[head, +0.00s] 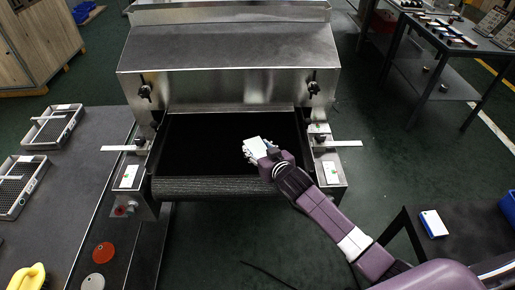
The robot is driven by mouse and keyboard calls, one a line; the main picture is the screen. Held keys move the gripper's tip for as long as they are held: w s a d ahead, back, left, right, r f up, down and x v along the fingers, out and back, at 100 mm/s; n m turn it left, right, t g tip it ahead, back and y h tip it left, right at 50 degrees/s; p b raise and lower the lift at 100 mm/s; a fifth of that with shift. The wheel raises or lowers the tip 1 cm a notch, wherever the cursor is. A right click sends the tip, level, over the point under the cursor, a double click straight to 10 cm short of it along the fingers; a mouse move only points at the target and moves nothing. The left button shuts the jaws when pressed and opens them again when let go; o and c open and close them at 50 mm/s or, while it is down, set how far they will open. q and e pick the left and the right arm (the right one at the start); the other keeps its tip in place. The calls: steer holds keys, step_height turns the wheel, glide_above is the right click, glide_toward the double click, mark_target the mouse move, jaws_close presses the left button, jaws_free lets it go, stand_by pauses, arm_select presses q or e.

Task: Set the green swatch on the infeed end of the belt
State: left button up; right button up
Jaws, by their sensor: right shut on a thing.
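My right gripper (257,152) reaches in from the lower right over the infeed end of the black belt (200,160). It is shut on a small pale, whitish thing (256,145). The fingers hide part of this thing, and I see no green on it, so I cannot tell if it is the green swatch. I cannot tell whether it touches the belt. No loose green swatch shows on the belt or the tables. My left gripper is out of view.
The dryer's metal hood (230,60) stands behind the belt, with side plates left and right. A red disc (103,252), a grey disc (93,282) and a yellow thing (28,278) lie on the left table. A blue-edged white block (433,223) lies on the right table.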

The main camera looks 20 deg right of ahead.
steer(key=o, duration=1.2)
steer(key=shift+c, duration=0.2)
steer(key=v, duration=1.2)
